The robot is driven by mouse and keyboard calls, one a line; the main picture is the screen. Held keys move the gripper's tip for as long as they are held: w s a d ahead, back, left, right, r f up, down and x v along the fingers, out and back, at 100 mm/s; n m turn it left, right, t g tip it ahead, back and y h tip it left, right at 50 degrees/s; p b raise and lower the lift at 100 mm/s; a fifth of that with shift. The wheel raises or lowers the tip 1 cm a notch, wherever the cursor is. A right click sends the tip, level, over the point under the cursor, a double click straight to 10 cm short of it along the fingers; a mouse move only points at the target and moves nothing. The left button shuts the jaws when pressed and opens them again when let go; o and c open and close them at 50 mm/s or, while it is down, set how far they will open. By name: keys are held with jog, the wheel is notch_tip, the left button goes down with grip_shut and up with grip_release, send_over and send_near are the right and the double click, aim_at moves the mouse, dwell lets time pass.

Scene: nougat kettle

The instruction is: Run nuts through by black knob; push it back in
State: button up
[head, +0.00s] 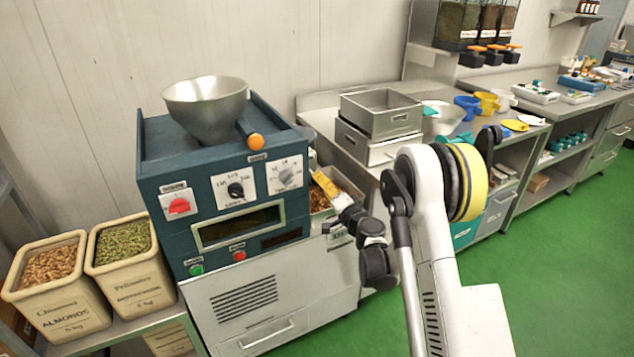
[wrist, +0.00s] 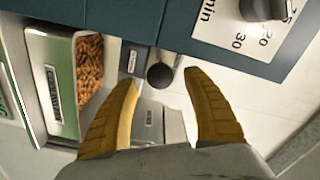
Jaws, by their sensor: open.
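A round black knob (wrist: 160,75) shows in the wrist view, in line with the gap between my fingertips, beside a small labelled dark plate. I cannot tell its depth from the fingertips. My gripper (wrist: 162,80) is open with its yellow fingers apart and nothing held; in the head view a yellow finger (head: 325,185) shows at the machine's right side. Brown nuts (wrist: 89,66) fill a bin (wrist: 55,90) left of the knob; they also show partly behind my gripper in the head view (head: 318,200). In the head view the round black knob is hidden.
The blue machine (head: 160,150) carries a steel bowl (head: 206,105), an orange-tipped handle (head: 255,141), a red knob (head: 179,205) and a black dial (head: 236,189). Almond (head: 50,265) and pistachio (head: 124,240) bins stand left. Steel trays (head: 380,112) sit on the counter right.

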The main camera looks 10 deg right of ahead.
jog(key=shift+b+x, duration=0.4)
jog(key=shift+x, duration=1.5)
grip_shut()
jog(key=x, duration=0.5)
jog(key=shift+w+a, duration=0.15)
jog(key=shift+w, duration=0.25)
grip_release()
jog(key=shift+s, duration=0.1)
